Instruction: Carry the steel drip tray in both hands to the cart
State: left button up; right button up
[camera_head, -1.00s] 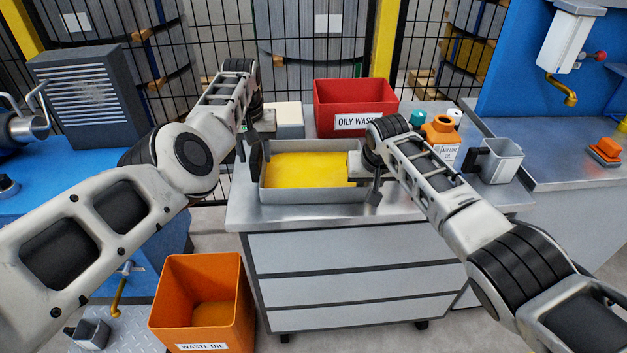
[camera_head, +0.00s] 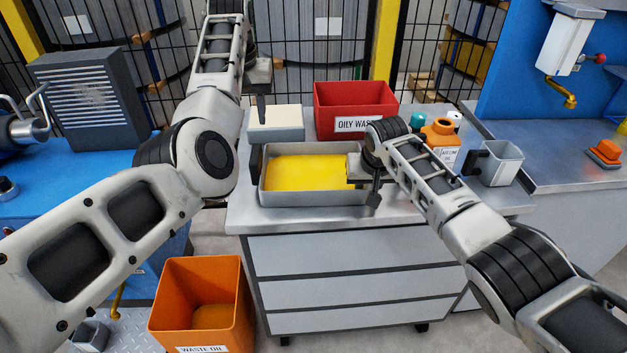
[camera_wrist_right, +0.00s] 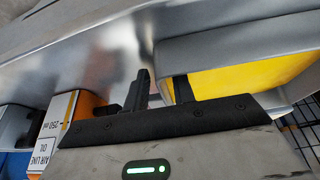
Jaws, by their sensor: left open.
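The steel drip tray (camera_head: 310,198), a shallow grey rectangular pan with yellow in its bottom, sits level on the steel top of a wheeled grey drawer unit (camera_head: 345,255). I cannot tell whether this unit is the cart. My right gripper (camera_head: 364,182) is at the tray's right wall, one finger inside and one outside. In the right wrist view its fingers (camera_wrist_right: 162,90) stand a little apart with the wall (camera_wrist_right: 210,42) between them. My left gripper (camera_head: 261,103) is open and empty, above and behind the tray's left end, apart from it. One of its fingers is hidden.
A cream-topped block (camera_head: 275,119) stands behind the tray, below my left gripper. A red oily-waste bin (camera_head: 350,96), an orange oil container (camera_head: 441,131) and a grey jug (camera_head: 501,161) stand behind and right. An orange waste-oil bin (camera_head: 203,300) is on the floor.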

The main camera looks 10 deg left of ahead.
jog(key=shift+s+r, duration=0.1)
jog(key=shift+r, duration=0.25)
jog(key=v, duration=1.1)
jog(key=shift+s+r, duration=0.1)
jog(key=shift+r, duration=0.05)
notch_tip(320, 180, up, 14)
jog(key=p, duration=0.6)
jog(key=shift+p, duration=0.35)
jog(key=shift+f, duration=0.25)
